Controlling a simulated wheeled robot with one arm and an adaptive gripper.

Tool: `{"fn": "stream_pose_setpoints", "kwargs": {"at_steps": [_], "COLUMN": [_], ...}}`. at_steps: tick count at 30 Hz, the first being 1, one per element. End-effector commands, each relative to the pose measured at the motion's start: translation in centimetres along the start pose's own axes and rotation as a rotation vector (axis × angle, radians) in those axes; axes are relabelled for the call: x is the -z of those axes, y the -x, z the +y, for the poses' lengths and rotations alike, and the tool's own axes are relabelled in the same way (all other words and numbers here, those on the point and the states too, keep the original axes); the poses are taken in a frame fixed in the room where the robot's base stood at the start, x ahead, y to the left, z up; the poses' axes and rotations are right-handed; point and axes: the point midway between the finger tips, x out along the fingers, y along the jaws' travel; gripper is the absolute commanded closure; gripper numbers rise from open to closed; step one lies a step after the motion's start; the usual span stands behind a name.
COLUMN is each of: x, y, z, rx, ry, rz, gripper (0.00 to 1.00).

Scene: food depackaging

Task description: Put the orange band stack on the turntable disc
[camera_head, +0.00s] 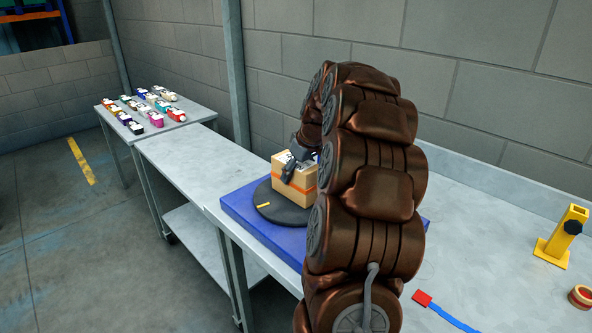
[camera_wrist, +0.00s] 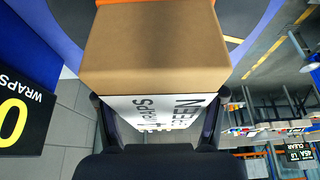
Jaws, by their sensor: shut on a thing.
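The orange band stack (camera_head: 287,196) is a tan carton block with an orange band round it and a white label. It stands upright over the black turntable disc (camera_head: 281,213). I cannot tell whether its underside touches the disc. My gripper (camera_head: 291,168) is shut on the stack from above. In the wrist view, the fingers of my gripper (camera_wrist: 158,125) flank the labelled end of the stack (camera_wrist: 157,55), and a strip of orange band shows at the top edge. My arm hides the right part of the disc.
The disc has a yellow mark (camera_head: 263,205) and sits on a blue base (camera_head: 240,208) on the grey bench. A side table (camera_head: 185,122) holds several small coloured packs. A yellow stand (camera_head: 562,240), a tape roll (camera_head: 581,296) and a red-and-blue item (camera_head: 423,298) lie at right.

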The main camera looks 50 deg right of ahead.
Motion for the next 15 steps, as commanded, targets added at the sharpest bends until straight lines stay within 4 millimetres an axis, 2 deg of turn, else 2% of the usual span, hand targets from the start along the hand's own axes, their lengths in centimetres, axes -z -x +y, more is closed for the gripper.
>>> {"fn": "stream_pose_setpoints", "kwargs": {"at_steps": [6, 7, 14, 15], "x": [-0.07, -0.08, -0.06, -0.06], "y": [-0.29, -0.29, -0.19, -0.19], "z": [0.00, -0.01, 0.00, 0.00], "rx": [-0.001, 0.000, 0.000, 0.000], "ry": [0.001, 0.001, 0.000, 0.000], "rz": [0.001, 0.001, 0.000, 0.000], "gripper": [0.93, 0.31, 0.07, 0.07]}}
